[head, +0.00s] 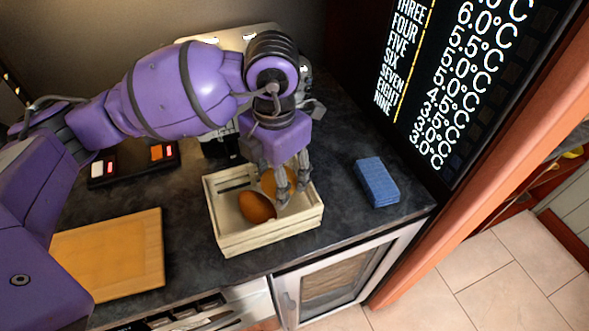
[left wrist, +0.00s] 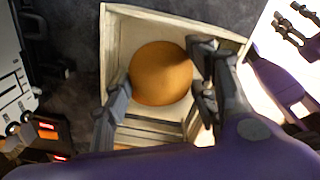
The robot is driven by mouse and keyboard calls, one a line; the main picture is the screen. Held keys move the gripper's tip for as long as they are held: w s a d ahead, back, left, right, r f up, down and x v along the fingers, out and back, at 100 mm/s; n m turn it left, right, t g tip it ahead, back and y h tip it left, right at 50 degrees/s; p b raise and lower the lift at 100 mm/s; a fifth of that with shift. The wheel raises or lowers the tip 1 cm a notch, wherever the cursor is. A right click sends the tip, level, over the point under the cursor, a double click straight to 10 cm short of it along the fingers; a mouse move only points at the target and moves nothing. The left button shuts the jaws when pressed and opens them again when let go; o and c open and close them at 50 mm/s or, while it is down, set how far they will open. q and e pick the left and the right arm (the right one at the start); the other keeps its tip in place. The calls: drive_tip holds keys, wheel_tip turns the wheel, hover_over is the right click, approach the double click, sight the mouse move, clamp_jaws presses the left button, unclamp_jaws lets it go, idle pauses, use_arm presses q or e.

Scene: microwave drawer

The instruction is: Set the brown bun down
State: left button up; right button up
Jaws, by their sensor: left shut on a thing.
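A round orange-brown bun (left wrist: 160,73) sits between the fingers of my left gripper (left wrist: 160,88) in the left wrist view. My left gripper (head: 290,192) is shut on it and points down into a pale wooden crate (head: 270,238). In the head view this bun (head: 270,181) is partly hidden behind the fingers. A second, darker brown bun (head: 257,207) lies in the crate, to the front left of the fingers. I cannot tell whether the held bun touches the crate floor.
A blue sponge-like block (head: 377,182) lies right of the crate. A wooden board (head: 110,252) lies to the left. A dark tray with small items (head: 133,163) is behind the board. A large dark temperature display (head: 455,70) stands at the right.

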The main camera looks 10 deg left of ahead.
use_arm(q)
drive_tip(key=shift+s+f, duration=0.1)
drive_tip(key=shift+f, duration=0.95)
drive_tip(key=shift+f, duration=0.35)
drive_tip(key=o, duration=0.9)
drive_tip(key=shift+c, duration=0.2)
wheel_tip(320, 180, up, 13)
drive_tip(key=shift+s+d+f, duration=0.1)
drive_tip(key=shift+d, duration=0.05)
